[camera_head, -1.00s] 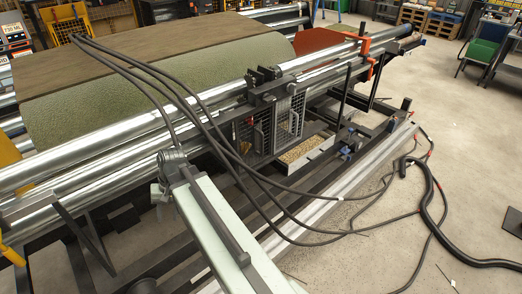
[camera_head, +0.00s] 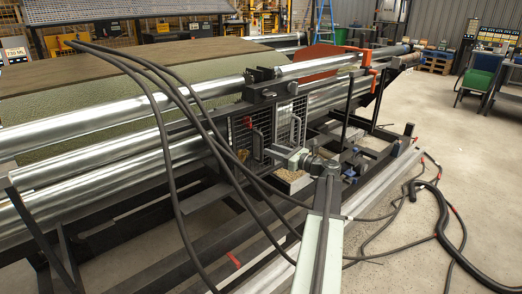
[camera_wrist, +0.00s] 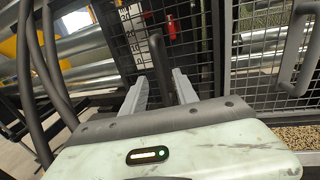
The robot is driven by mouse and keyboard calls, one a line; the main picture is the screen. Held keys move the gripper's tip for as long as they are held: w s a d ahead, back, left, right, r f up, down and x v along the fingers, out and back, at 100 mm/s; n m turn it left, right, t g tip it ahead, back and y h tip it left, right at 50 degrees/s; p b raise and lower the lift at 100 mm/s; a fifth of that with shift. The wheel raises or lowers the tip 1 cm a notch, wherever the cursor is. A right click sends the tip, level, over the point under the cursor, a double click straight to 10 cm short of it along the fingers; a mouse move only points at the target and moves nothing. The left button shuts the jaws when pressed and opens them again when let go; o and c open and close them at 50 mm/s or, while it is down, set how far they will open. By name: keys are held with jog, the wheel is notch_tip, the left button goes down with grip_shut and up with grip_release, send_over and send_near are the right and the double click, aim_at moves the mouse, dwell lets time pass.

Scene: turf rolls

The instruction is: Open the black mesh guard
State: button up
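The black mesh guard (camera_head: 241,139) is an upright dark-framed panel below the metal rollers; it looks closed. In the wrist view its mesh (camera_wrist: 125,40) fills the upper middle, with a dark upright bar handle (camera_wrist: 158,58) on it. A second mesh panel (camera_head: 291,112) with a grey loop handle (camera_wrist: 292,45) stands to its right. My gripper (camera_wrist: 160,92) is open, its two pale fingers apart on either side of the dark handle's lower part. Whether they touch it is unclear. In the head view my gripper (camera_head: 279,153) is just in front of the panels.
Several black cables (camera_head: 185,130) arch over the rollers and hang left of my arm. A tray of grains (camera_head: 291,182) sits below the panels. A scale strip (camera_wrist: 131,30) and a red item (camera_wrist: 171,28) show at the mesh. Open floor (camera_head: 430,130) lies to the right.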

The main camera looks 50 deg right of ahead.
aim_at(261, 146)
jog(key=w, duration=0.4)
jog(key=w+a, duration=0.1)
jog(key=w, duration=0.1)
grip_shut()
dwell(1.2)
